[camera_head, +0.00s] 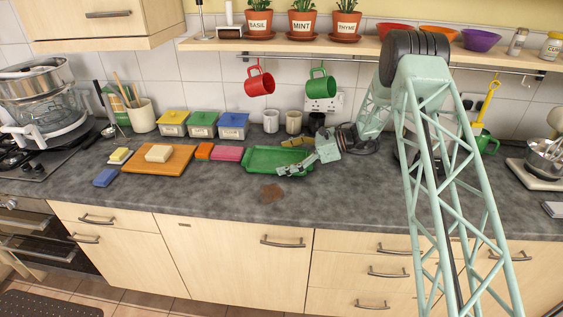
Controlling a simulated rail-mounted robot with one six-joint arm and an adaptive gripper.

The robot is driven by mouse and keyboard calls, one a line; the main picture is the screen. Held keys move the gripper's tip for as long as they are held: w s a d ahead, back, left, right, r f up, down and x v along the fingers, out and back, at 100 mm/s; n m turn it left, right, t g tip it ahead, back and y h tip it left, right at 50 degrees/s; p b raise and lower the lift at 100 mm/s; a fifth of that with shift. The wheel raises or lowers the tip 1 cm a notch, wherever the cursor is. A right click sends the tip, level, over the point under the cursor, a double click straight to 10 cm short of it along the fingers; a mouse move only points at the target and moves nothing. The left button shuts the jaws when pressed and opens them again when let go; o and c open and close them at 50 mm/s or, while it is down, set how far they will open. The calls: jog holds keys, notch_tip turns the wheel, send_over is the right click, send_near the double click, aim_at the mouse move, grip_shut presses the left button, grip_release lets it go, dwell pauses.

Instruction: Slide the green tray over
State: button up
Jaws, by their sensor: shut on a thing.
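The green tray (262,158) lies flat on the grey worktop, near the middle of the picture. My gripper (283,170) is at the right part of the tray, low over its near edge, and is shut on the tray. My gripper and wrist hide part of the tray's right side. The exact contact of the fingers on the rim is too small to make out.
A pink block (227,154) and an orange block (204,151) lie just left of the tray. A wooden board (160,167) lies farther left.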

jog(key=shift+w, duration=0.6)
jog(key=o, duration=0.6)
jog(key=shift+o, duration=0.2)
jog(key=shift+d, duration=0.1)
jog(key=shift+d, duration=0.1)
jog(key=shift+v, duration=5.9)
jog(key=shift+r, duration=0.15)
